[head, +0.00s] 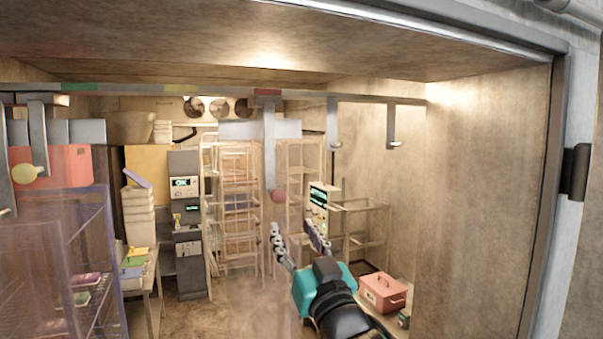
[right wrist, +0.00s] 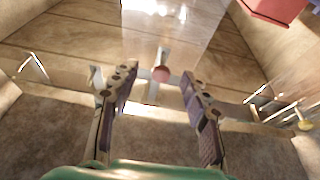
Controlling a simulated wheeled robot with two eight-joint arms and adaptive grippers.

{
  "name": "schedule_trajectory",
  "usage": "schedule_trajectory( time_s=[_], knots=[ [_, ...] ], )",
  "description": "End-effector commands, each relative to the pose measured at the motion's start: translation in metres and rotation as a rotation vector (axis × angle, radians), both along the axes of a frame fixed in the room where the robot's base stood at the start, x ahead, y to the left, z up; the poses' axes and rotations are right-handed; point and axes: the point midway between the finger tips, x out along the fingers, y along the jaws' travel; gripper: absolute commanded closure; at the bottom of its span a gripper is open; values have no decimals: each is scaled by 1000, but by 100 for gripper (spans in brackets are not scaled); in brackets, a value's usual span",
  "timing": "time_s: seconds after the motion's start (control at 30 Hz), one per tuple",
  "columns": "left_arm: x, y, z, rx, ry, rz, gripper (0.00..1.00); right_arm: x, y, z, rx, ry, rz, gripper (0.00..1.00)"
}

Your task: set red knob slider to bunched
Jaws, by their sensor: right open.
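The red knob (head: 278,196) sits at the lower end of a grey vertical slider bar (head: 269,150) that hangs from the overhead rail (head: 355,98), near the middle of the head view. My right gripper (head: 296,232) is open and empty, its fingers pointing up, just below and right of the knob in that view. In the right wrist view the red knob (right wrist: 160,73) shows between the two finger tips (right wrist: 160,88), apart from both and apparently beyond them. My left gripper is not in view.
A yellow knob (head: 25,173) hangs on another slider at the left, and two bare hooks (head: 333,125) (head: 394,128) hang to the right. Beyond are tall racks (head: 238,200) and a pink box (head: 382,291). The opening's right wall (head: 485,190) stands beside my right arm.

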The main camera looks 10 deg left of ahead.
Motion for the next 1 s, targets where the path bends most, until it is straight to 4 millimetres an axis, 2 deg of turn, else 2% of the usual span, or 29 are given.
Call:
schedule_trajectory(
  time_s=[0.03,0.1,0.27,0.5,0.7,1.0],
  knots=[
    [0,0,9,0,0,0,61,-2,7,16,9,-17,14,54],
    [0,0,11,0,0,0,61,-3,12,24,18,-34,25,54],
    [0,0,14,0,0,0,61,7,21,32,22,-41,29,54],
    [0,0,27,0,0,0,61,38,41,47,21,-40,28,54],
    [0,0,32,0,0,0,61,53,51,54,21,-39,27,54],
    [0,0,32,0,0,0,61,56,52,53,21,-39,27,54]
  ],
)
